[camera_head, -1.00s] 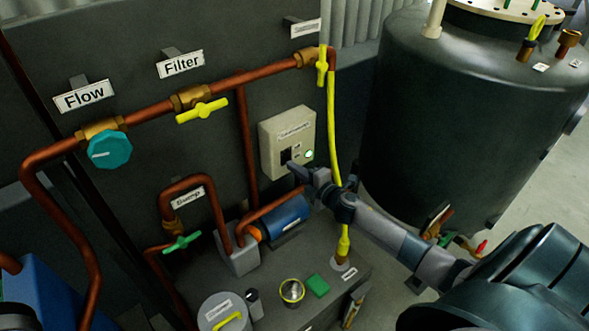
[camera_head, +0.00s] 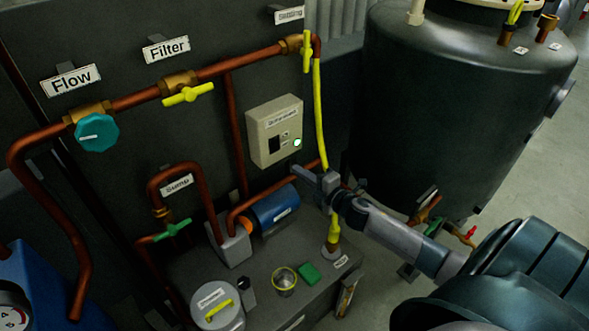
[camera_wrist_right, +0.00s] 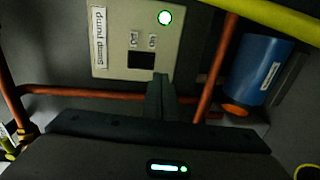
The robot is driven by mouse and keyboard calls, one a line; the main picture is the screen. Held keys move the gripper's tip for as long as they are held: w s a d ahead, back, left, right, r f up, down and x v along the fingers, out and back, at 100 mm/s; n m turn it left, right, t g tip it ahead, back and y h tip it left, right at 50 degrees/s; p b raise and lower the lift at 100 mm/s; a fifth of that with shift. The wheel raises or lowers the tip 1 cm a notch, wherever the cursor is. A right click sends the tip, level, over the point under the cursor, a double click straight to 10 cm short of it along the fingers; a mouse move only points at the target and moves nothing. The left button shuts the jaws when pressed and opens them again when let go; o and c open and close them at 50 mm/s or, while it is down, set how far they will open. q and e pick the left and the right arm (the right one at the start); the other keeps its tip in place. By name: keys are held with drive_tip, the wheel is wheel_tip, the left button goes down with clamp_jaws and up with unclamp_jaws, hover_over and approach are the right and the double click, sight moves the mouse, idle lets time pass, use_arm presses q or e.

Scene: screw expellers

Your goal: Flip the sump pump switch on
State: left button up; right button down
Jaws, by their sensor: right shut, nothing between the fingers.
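The sump pump switch box (camera_head: 274,129) is a beige panel on the dark back wall. It carries a black switch (camera_head: 274,145) and a lit green lamp (camera_head: 297,142). In the right wrist view the box (camera_wrist_right: 115,50) appears rotated, with the black switch (camera_wrist_right: 141,60) and the glowing lamp (camera_wrist_right: 165,18) in sight. My right gripper (camera_head: 316,181) is shut and empty, below and right of the box, apart from it in the head view. Its closed fingers (camera_wrist_right: 160,98) point toward the switch area in the wrist view. Which way the switch is tilted is too dark to tell. My left gripper is not in view.
A copper pipe and a blue motor (camera_head: 272,208) lie below the box. A yellow hose (camera_head: 320,110) runs beside it. A large dark tank (camera_head: 455,110) stands at the right. Yellow (camera_head: 187,95) and green (camera_head: 172,230) valve handles sit on pipes at the left.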

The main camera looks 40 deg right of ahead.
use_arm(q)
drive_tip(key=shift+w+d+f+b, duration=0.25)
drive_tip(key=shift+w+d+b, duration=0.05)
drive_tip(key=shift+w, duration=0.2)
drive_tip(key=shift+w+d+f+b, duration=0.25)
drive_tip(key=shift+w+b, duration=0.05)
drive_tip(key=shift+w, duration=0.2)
use_arm(e)
drive_tip(key=s, duration=0.4)
drive_tip(key=shift+s+d+f, duration=0.2)
drive_tip(key=shift+s+f, duration=0.1)
drive_tip(key=shift+s, duration=0.05)
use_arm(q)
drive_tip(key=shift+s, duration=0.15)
